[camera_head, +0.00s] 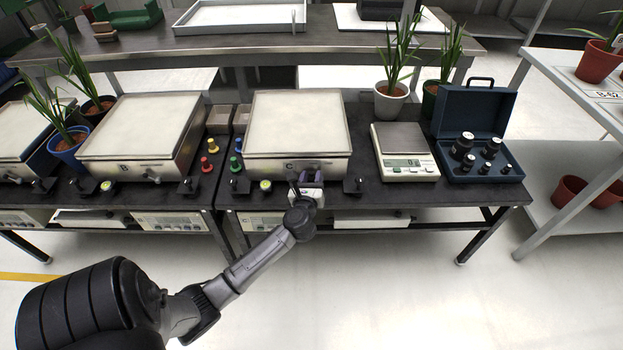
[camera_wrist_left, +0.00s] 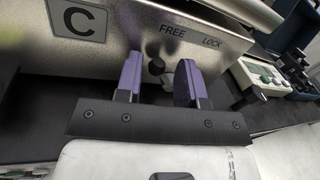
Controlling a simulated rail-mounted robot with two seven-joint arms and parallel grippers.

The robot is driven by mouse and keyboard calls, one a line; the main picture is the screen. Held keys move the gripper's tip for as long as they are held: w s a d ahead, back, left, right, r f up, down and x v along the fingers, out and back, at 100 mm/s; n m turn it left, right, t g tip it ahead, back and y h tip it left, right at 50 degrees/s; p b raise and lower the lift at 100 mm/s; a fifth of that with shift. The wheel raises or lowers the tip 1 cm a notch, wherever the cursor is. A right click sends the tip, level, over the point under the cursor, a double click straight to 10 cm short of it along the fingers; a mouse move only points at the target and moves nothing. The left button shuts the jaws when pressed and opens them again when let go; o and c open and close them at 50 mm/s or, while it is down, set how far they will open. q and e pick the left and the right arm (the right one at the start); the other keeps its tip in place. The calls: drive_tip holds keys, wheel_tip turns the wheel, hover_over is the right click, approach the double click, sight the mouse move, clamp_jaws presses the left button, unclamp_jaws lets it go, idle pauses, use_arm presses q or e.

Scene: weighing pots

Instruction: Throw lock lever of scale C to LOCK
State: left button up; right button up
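Scale C (camera_head: 298,125) is a large box with a pale flat top and a metal front on the dark bench. In the left wrist view its front (camera_wrist_left: 125,38) carries a C plate and the words FREE and LOCK. The lock lever (camera_wrist_left: 156,66) has a dark knob and a grey hub, below the word FREE, with its knob up and left of the hub. My left gripper (camera_wrist_left: 158,78) is open at the front of the scale, its purple fingers on either side of the lever with gaps visible; it also shows in the head view (camera_head: 306,180). My right gripper is not in view.
Scale B (camera_head: 142,130) stands to the left, with small coloured knobs (camera_head: 236,162) between the scales. A small digital scale (camera_head: 403,150) and a blue case with black weights (camera_head: 476,130) stand to the right. Dark brackets (camera_head: 353,186) sit along the bench's front edge.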

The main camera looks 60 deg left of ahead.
sight(328, 169)
use_arm(q)
drive_tip(key=shift+c, duration=0.3)
